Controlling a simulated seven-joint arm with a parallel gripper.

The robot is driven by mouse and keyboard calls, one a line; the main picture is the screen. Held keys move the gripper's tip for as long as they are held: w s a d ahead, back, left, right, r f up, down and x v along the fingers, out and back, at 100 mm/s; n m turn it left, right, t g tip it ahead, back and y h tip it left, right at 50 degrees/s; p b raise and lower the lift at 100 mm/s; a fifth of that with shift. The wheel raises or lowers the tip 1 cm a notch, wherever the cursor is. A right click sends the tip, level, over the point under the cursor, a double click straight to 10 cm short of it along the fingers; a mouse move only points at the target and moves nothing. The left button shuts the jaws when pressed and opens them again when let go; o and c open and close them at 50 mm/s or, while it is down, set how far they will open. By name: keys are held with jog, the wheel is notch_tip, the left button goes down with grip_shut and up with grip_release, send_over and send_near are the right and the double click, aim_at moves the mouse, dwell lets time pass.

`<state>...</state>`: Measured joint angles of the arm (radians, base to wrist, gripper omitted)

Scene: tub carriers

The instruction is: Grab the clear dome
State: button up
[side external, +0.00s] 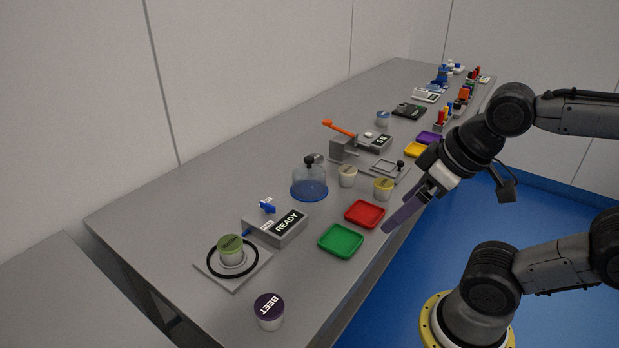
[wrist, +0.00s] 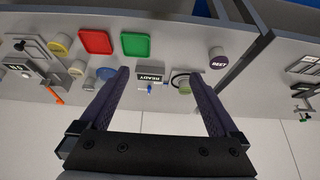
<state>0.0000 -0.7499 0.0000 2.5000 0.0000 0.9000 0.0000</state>
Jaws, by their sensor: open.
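The clear dome (side external: 310,179) stands upright on the grey bench in the side external view, with a black knob on top and a blue base. In the wrist view a bluish round shape (wrist: 105,73) beside the left finger appears to be the dome, partly hidden by that finger. My gripper (side external: 402,214) is at the bench's front edge, to the right of the dome and apart from it. It is open and empty. In the wrist view its two fingers (wrist: 166,98) are spread wide, with nothing between them at their level.
Two small tubs (side external: 347,176) stand right of the dome. A READY box (side external: 275,226), a plate with a green-lidded tub (side external: 230,249) and a BEET tub (side external: 269,311) are nearer. An orange-handled device (side external: 345,149) stands behind.

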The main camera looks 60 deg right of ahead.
dwell(0.3)
jog(key=c, duration=0.5)
